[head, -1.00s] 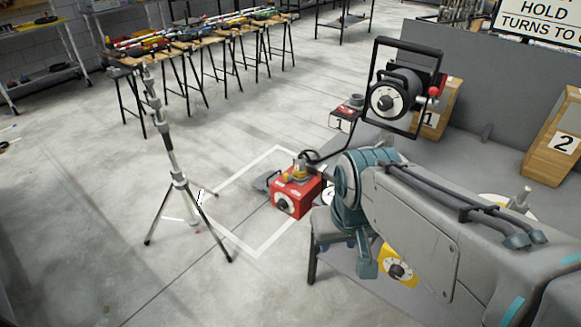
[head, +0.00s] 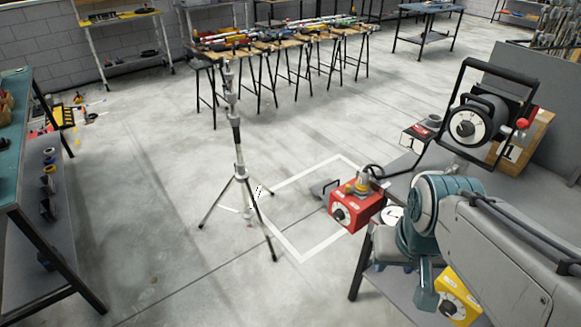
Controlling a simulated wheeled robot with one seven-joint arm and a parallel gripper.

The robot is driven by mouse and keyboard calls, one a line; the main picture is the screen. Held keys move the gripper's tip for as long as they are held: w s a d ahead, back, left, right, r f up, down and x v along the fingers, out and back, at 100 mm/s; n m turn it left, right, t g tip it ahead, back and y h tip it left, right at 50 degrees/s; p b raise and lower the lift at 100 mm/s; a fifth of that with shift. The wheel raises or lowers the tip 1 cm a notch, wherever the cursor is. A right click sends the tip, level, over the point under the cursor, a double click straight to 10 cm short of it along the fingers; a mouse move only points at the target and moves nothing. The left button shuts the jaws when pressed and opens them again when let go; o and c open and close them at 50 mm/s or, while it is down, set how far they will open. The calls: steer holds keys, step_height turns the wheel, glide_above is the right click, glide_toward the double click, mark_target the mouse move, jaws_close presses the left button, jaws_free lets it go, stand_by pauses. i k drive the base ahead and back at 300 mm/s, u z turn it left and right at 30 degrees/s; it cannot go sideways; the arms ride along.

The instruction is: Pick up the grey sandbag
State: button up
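I cannot make out the grey sandbag with certainty. A small dark grey, flat shape (head: 323,188) lies on the floor by the white outlined square, just behind a red box with a dial, and it is too small to identify. A large grey arm with teal joints reaches in from the lower right in the head view. I cannot make out gripper fingers on it, so whether my gripper is open or shut does not show.
A tripod stand (head: 239,175) stands at the left of the square. A black-framed unit (head: 485,110) with a dial is above the platform.

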mark_target(322, 189)
steer(key=u, duration=1.55)
steer(key=i, duration=5.65)
steer(key=z, duration=2.8)
